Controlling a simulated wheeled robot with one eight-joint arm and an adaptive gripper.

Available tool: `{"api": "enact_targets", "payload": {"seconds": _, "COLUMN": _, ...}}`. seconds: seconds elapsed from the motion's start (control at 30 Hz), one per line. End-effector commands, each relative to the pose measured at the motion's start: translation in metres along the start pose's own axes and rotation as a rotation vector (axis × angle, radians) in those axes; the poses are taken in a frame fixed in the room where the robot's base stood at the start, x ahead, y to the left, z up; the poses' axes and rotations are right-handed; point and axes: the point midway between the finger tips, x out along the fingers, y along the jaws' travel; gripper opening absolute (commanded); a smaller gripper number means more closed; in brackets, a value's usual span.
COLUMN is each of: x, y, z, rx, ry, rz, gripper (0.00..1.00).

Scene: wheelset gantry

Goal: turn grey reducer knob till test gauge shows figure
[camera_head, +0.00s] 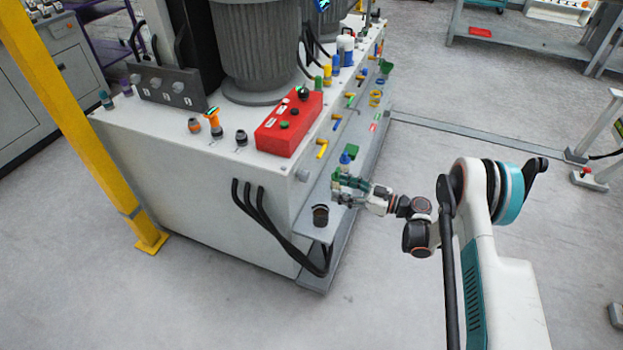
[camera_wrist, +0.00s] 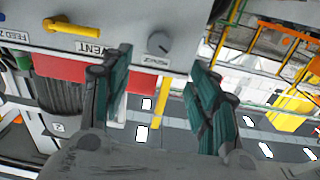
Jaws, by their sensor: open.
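In the head view my gripper (camera_head: 337,187) is to the right of the knob, apart from the panel. I cannot make out the test gauge or its figure.
A yellow lever (camera_wrist: 72,28) marked VENT is left of the knob in the wrist view. A red control box (camera_head: 289,123) is on the bench top. A dark cup (camera_head: 320,215) stands on the lower ledge below my gripper. Black hoses (camera_head: 268,215) loop at the corner.

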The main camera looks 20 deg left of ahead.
Motion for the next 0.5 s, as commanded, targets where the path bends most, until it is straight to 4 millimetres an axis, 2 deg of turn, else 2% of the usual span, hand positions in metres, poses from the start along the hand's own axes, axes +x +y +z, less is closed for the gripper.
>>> {"api": "enact_targets", "payload": {"seconds": 0.5, "x": 0.094, "y": 0.000, "z": 0.002, "rx": 0.002, "ry": -0.001, "rz": -0.002, "gripper": 0.55}}
